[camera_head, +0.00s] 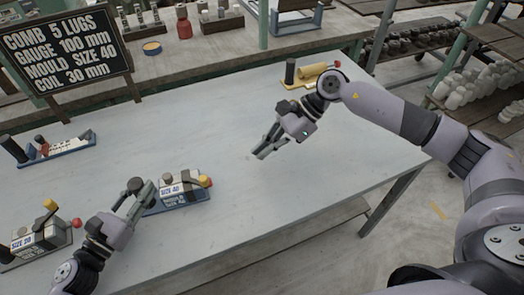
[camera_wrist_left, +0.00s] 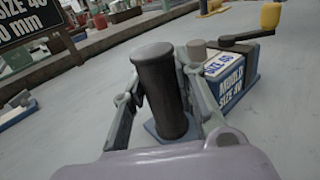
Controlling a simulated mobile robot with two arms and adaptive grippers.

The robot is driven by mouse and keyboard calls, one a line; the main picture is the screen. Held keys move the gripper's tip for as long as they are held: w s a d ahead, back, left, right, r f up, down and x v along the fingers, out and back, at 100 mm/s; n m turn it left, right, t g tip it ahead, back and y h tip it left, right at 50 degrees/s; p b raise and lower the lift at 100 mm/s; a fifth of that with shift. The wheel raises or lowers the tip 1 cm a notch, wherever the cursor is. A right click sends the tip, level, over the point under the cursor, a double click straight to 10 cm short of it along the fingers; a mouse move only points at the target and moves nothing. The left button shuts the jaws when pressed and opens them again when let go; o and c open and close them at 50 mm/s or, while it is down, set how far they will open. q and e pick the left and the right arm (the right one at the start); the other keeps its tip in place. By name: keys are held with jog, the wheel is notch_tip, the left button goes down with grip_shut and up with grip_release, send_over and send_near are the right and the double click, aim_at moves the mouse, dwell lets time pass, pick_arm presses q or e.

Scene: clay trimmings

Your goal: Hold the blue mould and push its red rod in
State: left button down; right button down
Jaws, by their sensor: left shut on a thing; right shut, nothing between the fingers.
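The blue mould marked SIZE 40 (camera_head: 182,192) stands on the table, left of centre. A red knob (camera_head: 211,182) shows at its right end beside a yellow crank knob; the rod's shaft is too small to make out. In the left wrist view the mould's label (camera_wrist_left: 236,84) and its crank's yellow grip (camera_wrist_left: 271,16) are clear, but the red knob is not visible. My left gripper (camera_head: 143,191) is shut on the dark upright post (camera_wrist_left: 162,90) at the mould's left end. My right gripper (camera_head: 261,153) is shut and empty above the table, right of the mould.
A second mould marked SIZE 20 (camera_head: 38,238) stands at the lower left. A blue-based comb tool (camera_head: 55,150) lies at the left, and a yellow-based tool (camera_head: 310,76) at the far edge. A sign (camera_head: 66,52) stands behind. The table's middle is clear.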

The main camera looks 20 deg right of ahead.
pick_arm(q)
jog(key=c, duration=1.2)
grip_release()
jog(key=shift+s+a, duration=0.1)
